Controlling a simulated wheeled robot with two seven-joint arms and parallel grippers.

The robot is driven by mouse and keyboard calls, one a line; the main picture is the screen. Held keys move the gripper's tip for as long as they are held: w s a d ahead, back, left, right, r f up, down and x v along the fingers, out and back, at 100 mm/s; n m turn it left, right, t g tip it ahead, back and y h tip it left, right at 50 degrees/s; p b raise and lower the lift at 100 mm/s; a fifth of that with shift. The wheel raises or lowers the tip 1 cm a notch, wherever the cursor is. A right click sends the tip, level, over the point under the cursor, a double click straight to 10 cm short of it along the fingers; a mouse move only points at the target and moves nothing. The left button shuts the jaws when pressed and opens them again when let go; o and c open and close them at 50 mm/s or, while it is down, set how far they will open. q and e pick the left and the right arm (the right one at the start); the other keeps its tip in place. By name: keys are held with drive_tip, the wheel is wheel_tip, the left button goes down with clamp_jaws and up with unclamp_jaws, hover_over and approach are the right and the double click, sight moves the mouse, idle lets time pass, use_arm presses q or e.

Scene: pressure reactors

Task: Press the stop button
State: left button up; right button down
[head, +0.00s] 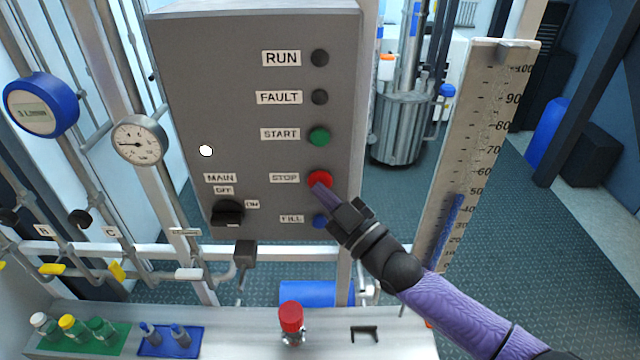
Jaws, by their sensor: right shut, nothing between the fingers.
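The stop button (320,179) is a round red button on the grey control panel (240,100), to the right of its "STOP" label (284,178). My right gripper (318,188) is shut and empty. Its fingertips overlap the lower edge of the red button in the head view; whether they touch it I cannot tell. The rest of the button shows above the fingertips. My left gripper is not in view.
The green start button (319,136) is above and the blue fill button (320,221) below, close to my gripper. A black main switch (228,213) is at the panel's lower left. A scaled level gauge (478,140) stands right of the panel. A red-capped valve (291,318) stands below.

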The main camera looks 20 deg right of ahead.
drive_tip(key=shift+s+a+p, duration=0.25)
drive_tip(key=shift+s+p, duration=0.45)
drive_tip(key=shift+s, duration=0.15)
drive_tip(key=s+p, duration=0.1)
drive_tip(key=s, duration=0.1)
drive_tip(key=s+a+p, duration=0.1)
drive_tip(key=s+p, duration=0.1)
drive_tip(key=shift+s+a, duration=0.2)
drive_tip(key=shift+s, duration=0.2)
